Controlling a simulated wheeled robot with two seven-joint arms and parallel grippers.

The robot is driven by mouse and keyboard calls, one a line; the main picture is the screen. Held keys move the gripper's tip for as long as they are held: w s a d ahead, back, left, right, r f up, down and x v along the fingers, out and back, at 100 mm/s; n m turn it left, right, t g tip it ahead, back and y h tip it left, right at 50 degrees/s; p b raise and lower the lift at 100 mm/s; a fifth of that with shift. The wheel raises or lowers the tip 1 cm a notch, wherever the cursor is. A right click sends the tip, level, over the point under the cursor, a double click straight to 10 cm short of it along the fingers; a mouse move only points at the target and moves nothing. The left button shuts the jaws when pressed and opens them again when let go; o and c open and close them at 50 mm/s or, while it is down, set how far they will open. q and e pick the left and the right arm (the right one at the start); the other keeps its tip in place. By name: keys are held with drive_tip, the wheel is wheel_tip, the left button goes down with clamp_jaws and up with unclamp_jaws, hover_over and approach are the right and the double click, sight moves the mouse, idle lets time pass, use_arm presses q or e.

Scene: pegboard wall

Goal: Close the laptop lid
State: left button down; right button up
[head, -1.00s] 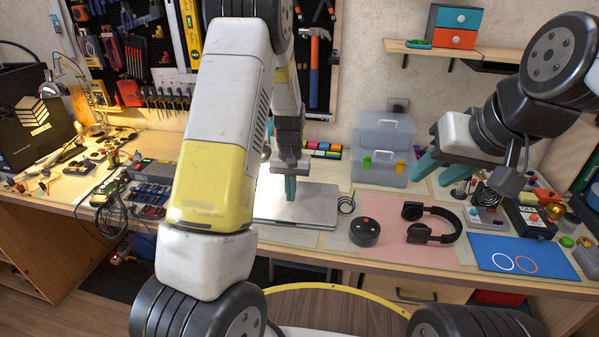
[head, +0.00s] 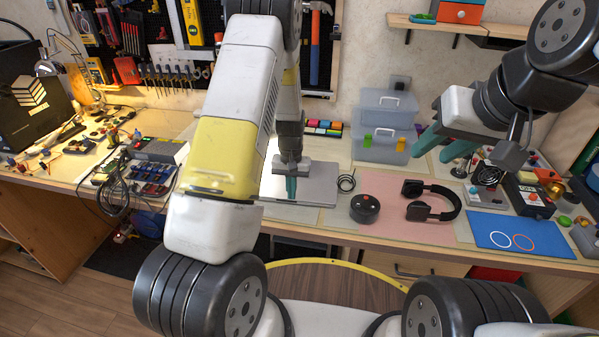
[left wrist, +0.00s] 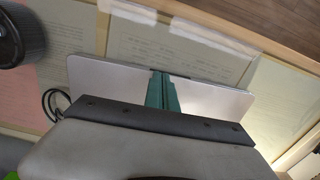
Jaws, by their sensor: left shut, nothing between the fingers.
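The laptop (head: 318,189) is a thin grey slab on the workbench in the head view, partly hidden behind my left arm. Its lid looks down flat or nearly flat; a small gap cannot be ruled out. Its grey top also shows in the left wrist view (left wrist: 212,97). My left gripper (head: 291,196) has its teal fingers together and empty, pointing down over the laptop near its front edge. The fingers show in the left wrist view (left wrist: 160,92) against the lid; contact cannot be told. My right gripper (head: 435,153) is open and empty, above the bench to the right.
A black round device (head: 364,208), headphones (head: 433,201) on a pink mat and a blue mat (head: 503,233) lie right of the laptop. A coiled cable (head: 346,183) is close beside it. A clear storage box (head: 383,140) stands behind. Electronics crowd the bench's left.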

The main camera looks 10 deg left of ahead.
use_arm(q)
drive_tip(key=shift+s+f, duration=0.35)
drive_tip(key=shift+f, duration=0.35)
use_arm(e)
drive_tip(key=shift+s, duration=0.2)
use_arm(q)
wheel_tip(320, 180, up, 15)
drive_tip(key=s+r+t+h, duration=0.1)
drive_tip(key=s+r+t, duration=0.1)
drive_tip(key=s+r, duration=0.45)
drive_tip(key=s+r+t+h, duration=0.1)
drive_tip(key=s+r, duration=0.2)
drive_tip(key=r, duration=0.6)
drive_tip(key=s+d+r+t, duration=0.1)
drive_tip(key=s+r+t, duration=0.2)
drive_tip(key=s+r, duration=0.4)
drive_tip(key=s, duration=0.8)
drive_tip(key=shift+d+m+t, duration=0.15)
drive_tip(key=shift+m+t, duration=0.15)
drive_tip(key=shift+m, duration=0.1)
use_arm(e)
drive_tip(key=shift+s+d, duration=0.15)
drive_tip(key=shift+d, duration=0.2)
